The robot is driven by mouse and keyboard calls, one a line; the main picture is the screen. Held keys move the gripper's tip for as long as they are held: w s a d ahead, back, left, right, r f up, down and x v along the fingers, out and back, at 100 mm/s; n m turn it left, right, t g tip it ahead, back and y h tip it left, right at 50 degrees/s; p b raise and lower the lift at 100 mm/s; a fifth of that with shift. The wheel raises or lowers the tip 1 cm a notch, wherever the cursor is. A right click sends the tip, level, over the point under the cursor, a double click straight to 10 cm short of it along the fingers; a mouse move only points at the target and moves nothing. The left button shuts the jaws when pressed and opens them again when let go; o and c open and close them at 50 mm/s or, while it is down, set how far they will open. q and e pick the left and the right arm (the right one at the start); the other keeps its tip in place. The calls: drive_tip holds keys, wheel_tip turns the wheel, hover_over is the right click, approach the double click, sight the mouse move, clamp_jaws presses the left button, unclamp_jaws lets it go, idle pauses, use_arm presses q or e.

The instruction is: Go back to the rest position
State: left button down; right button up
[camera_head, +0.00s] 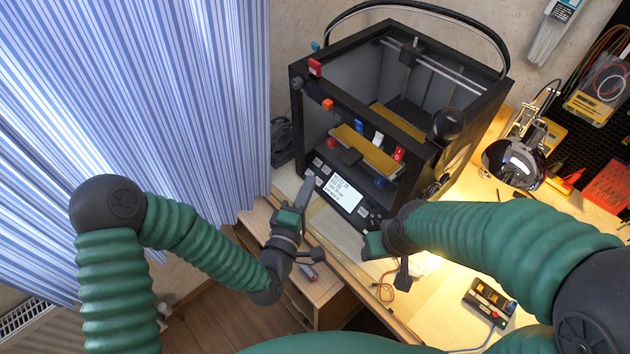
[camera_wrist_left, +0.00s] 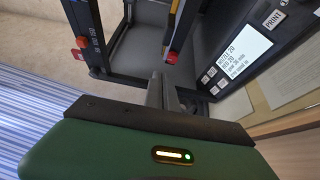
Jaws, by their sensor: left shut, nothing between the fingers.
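My left gripper (camera_head: 308,188) is at the front left of the black 3D printer, just left of its display panel. Its fingers (camera_wrist_left: 160,92) are shut with nothing between them, and in the left wrist view they point at the printer's lower front. My right gripper (camera_head: 385,252) hangs over the table's front edge, below the printer's panel. I cannot tell whether its fingers are open. The printer (camera_head: 425,150) stands open-fronted, with a lit display (camera_head: 343,194), which also shows in the left wrist view (camera_wrist_left: 240,52).
A blue striped curtain (camera_head: 130,90) hangs at the left. A lamp (camera_head: 513,160) stands on the wooden table (camera_head: 440,290) at right, and a small electronic device (camera_head: 490,300) lies nearer. A drawer unit (camera_head: 320,290) is below the table edge. A pegboard (camera_head: 590,125) is at far right.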

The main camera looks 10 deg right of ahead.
idle(0.4)
use_arm(q)
drive_tip(key=s+a+f+m+g+y, duration=0.2)
drive_tip(key=a+f+m+g+y, duration=0.2)
drive_tip(key=a+f+m+g, duration=0.5)
drive_tip(key=s+a+r+m+g+y, duration=0.1)
drive_tip(key=s+a+g+y, duration=0.1)
drive_tip(key=s+a, duration=0.5)
drive_tip(key=s+a+r+m+g+y, duration=0.2)
drive_tip(key=s+a, duration=0.4)
drive_tip(key=a, duration=0.3)
drive_tip(key=shift+s+r+m, duration=0.3)
drive_tip(key=shift+s, duration=0.05)
